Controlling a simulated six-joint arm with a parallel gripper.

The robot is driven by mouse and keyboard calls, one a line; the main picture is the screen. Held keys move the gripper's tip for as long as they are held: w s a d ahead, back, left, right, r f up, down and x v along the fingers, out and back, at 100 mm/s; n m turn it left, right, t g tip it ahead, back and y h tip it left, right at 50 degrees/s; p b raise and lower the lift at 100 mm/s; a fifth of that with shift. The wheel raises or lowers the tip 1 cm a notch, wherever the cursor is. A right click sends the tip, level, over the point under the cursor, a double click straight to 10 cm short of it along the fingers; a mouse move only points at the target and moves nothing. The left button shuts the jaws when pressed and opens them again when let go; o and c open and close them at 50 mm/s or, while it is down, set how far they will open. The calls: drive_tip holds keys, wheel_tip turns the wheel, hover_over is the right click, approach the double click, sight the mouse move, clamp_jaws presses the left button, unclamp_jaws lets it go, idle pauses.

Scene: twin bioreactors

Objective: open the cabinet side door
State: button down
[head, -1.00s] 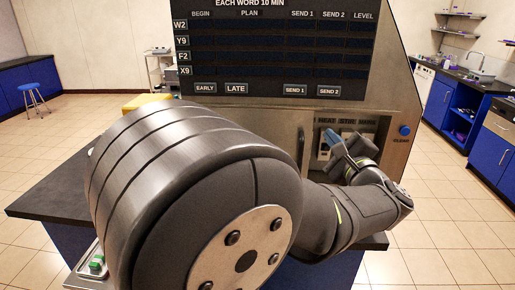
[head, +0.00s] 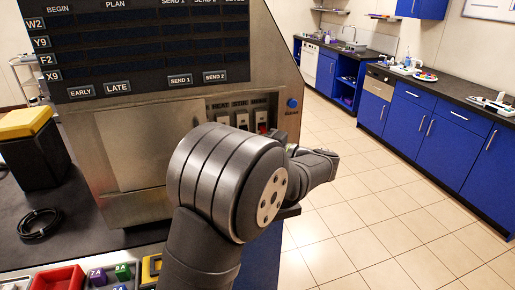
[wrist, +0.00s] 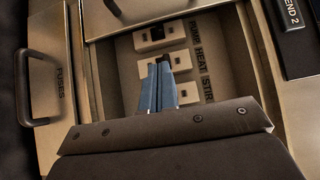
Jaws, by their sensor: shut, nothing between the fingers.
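The steel cabinet (head: 120,215) stands on the dark bench in the head view. Its switch recess (head: 240,115) is partly covered by my arm. In the wrist view, my gripper (wrist: 160,65) has its blue fingers together and empty, in front of the recess marked PUMP, HEAT and STIR. A panel marked FUSES (wrist: 55,75) with a dark bar handle (wrist: 28,90) is left of the recess, apart from the fingers. Another dark handle (wrist: 113,7) shows at the top edge. In the head view my fingers are hidden behind my arm. I cannot tell whether the fingertips touch a switch.
A blue button (head: 292,103) sits right of the recess. A black box with a yellow top (head: 28,145), a cable coil (head: 38,223) and a red tray (head: 58,279) are on the bench. Open tiled floor lies to the right, before blue cupboards (head: 440,140).

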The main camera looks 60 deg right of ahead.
drive_tip(key=w+a, duration=0.2)
drive_tip(key=w, duration=0.5)
drive_tip(key=shift+a, duration=0.4)
drive_tip(key=shift+w, duration=0.1)
drive_tip(key=w+a, duration=0.3)
